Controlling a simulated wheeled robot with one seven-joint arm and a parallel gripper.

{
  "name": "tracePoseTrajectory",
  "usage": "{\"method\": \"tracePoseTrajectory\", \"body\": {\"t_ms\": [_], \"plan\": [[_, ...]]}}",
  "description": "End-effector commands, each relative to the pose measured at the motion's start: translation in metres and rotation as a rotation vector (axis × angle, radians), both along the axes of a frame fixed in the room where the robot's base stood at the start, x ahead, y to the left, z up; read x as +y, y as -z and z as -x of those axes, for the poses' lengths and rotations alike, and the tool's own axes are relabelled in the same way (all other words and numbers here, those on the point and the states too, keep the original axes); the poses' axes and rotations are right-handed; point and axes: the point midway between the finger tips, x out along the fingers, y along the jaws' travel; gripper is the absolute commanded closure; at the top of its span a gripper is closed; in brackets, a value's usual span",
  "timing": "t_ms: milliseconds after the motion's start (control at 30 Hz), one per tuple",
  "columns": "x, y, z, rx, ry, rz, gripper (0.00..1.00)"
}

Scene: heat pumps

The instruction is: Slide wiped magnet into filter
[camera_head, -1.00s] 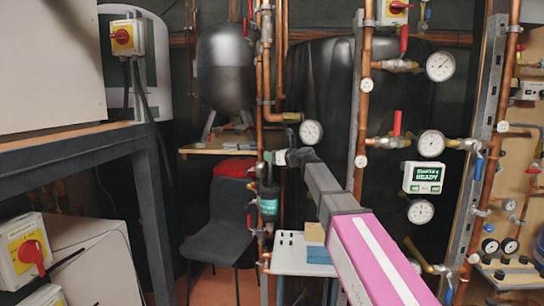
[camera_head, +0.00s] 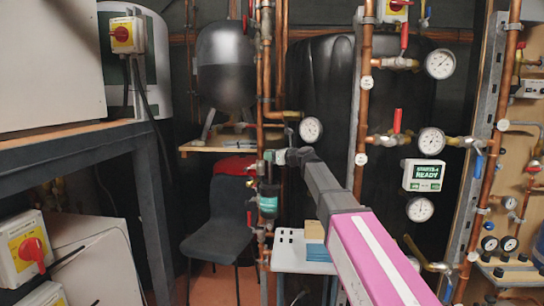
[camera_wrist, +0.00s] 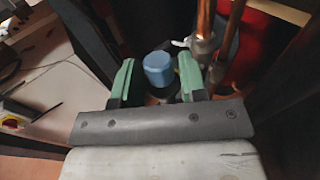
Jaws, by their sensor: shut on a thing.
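My gripper (camera_head: 280,157) is at the copper pipes, a little above the filter (camera_head: 268,203), a dark and teal cylinder on the left pipe run. In the wrist view my gripper's green fingers (camera_wrist: 156,76) stand on either side of a blue round cap, which looks like the top of the magnet (camera_wrist: 158,66). The gripper is shut on it. The magnet's lower part is hidden behind the gripper body in the wrist view, and it is too small to make out in the head view. I cannot tell whether its tip is inside the filter.
Copper pipes (camera_head: 361,120) with valves and gauges (camera_head: 431,141) stand to the right. A dark chair (camera_head: 218,230) is behind the pipes. A small white table (camera_head: 290,258) with a blue stack (camera_head: 316,249) is below my arm. A bench (camera_head: 70,150) is at left.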

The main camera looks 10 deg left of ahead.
Motion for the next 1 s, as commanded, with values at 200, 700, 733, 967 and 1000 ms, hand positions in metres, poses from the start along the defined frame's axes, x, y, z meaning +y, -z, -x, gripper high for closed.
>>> {"method": "tracePoseTrajectory", "body": {"t_ms": [200,700,733,967,1000], "plan": [[0.000,0.000,0.000,0.000,0.000,0.000,1.00],[0.000,0.012,0.000,0.001,0.000,-0.001,1.00],[0.000,0.013,0.000,0.001,0.000,-0.001,1.00],[0.000,0.018,0.000,0.000,0.000,-0.001,1.00],[0.000,0.019,0.000,0.000,0.000,-0.001,1.00]]}}
